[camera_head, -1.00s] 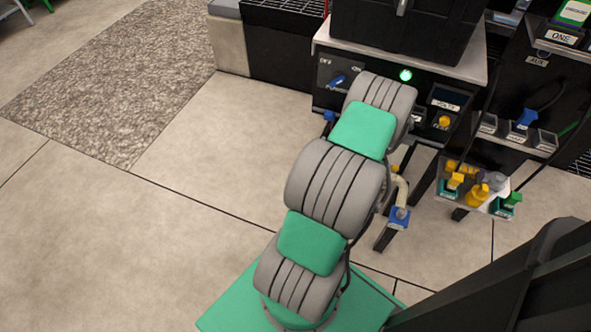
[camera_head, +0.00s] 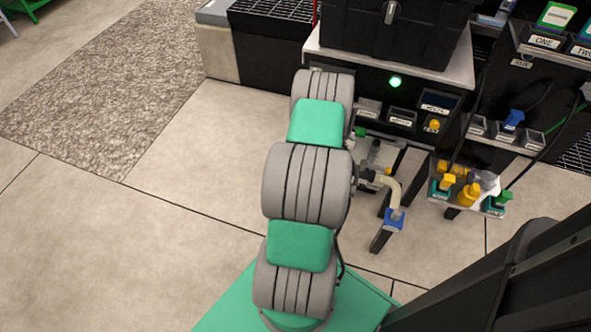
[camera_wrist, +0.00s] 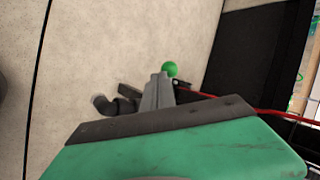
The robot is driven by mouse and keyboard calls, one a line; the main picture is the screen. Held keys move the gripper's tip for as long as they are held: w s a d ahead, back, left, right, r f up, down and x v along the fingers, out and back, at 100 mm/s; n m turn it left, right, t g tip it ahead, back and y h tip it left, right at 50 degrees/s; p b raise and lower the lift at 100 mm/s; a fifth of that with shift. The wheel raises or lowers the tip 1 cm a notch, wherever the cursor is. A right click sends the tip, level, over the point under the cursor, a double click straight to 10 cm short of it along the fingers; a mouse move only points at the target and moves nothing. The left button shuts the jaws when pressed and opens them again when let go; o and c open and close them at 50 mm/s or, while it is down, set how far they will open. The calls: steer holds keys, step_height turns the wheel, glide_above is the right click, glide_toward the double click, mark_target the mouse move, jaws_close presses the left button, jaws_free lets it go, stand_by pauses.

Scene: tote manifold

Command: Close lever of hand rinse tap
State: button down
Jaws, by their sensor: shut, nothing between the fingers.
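My gripper (camera_wrist: 158,90) is shut and empty in the wrist view, its grey fingers pointing away from the camera. A round green knob (camera_wrist: 171,69) shows just beyond the fingertips; I cannot tell whether they touch. A dark bent pipe (camera_wrist: 106,105) lies to the left of the fingers, partly hidden by the gripper. No label marks the hand rinse tap, so I cannot tell whether the knob is its lever. In the head view a small green piece (camera_head: 360,132) shows beside my arm, which hides the gripper there.
A black panel cabinet (camera_head: 395,112) with a lit green lamp stands behind my arm. A pale bent pipe (camera_head: 387,187) with a blue end is right of the arm. A small shelf (camera_head: 463,204) holds yellow and green fittings. Floor at left is clear. A red line (camera_wrist: 240,108) runs right.

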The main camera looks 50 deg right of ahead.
steer(key=shift+w+d, duration=0.3)
steer(key=shift+d, duration=0.05)
stand_by(0.5)
steer(key=s+a+r+p, duration=0.3)
steer(key=a+r+p, duration=0.2)
steer(key=a+r, duration=0.3)
steer(key=shift+s+a+r, duration=0.15)
steer(key=shift+a, duration=0.8)
